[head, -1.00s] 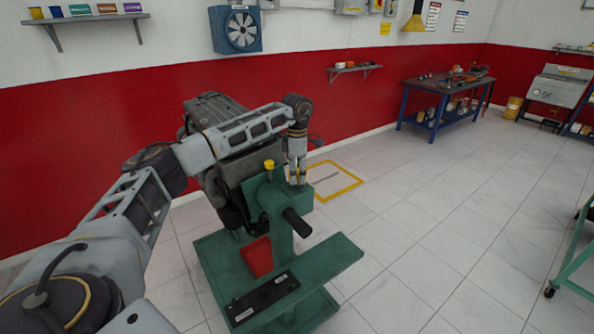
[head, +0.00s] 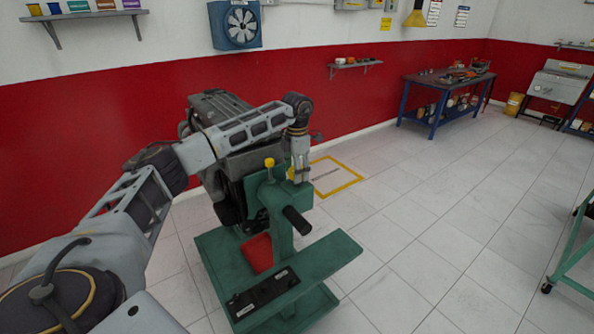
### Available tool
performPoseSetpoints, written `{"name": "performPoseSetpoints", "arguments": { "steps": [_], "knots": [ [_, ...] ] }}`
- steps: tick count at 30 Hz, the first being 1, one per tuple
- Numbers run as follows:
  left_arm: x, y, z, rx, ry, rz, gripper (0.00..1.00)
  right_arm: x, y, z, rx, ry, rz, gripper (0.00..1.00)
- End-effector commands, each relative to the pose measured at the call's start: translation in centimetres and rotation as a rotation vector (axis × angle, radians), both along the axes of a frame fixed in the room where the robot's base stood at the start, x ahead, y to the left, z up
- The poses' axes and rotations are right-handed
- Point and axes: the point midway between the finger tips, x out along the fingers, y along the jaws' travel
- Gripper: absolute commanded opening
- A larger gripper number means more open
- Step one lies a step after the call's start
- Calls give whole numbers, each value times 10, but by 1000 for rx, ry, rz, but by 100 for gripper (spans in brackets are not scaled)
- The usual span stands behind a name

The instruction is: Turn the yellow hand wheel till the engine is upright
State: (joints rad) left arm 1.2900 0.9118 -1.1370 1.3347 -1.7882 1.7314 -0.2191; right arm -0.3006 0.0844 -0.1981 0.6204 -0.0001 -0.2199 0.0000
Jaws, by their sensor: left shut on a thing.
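The grey engine (head: 220,108) is mounted on the far side of the green stand (head: 325,258), and it looks tilted in the head view. My left arm crosses in front of part of it. My left gripper (head: 301,178) points down at the right side of the stand's head and is shut. A small yellow piece (head: 291,173), which looks like part of the hand wheel, shows at its left edge. The rest of the wheel is hidden, so the grip itself does not show clearly. A yellow knob (head: 269,162) stands on top of the stand. My right gripper is out of view.
A black bar handle (head: 297,221) sticks out from the stand's post. A red part (head: 257,252) sits low on the stand. A yellow-outlined floor square (head: 345,186) lies behind it. A blue workbench (head: 433,112) stands farther back.

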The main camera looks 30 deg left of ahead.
Motion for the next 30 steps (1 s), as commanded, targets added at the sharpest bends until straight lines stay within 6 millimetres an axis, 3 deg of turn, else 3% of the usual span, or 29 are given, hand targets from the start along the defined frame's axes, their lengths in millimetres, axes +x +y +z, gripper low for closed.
{"name": "performPoseSetpoints", "arguments": {
  "steps": [3, 4, 8, 22, 30],
  "knots": [
    [0, 0, 1, 1, -2, 0, 34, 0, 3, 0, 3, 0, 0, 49],
    [0, 0, 1, 1, -2, 0, 61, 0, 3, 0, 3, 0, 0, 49],
    [0, 0, 0, 0, -1, 0, 78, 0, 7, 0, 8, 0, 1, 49],
    [0, 0, 3, -1, -1, -1, 79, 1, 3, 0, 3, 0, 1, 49],
    [1, 0, 25, 0, -2, -1, 79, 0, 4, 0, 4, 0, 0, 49]
  ]
}}
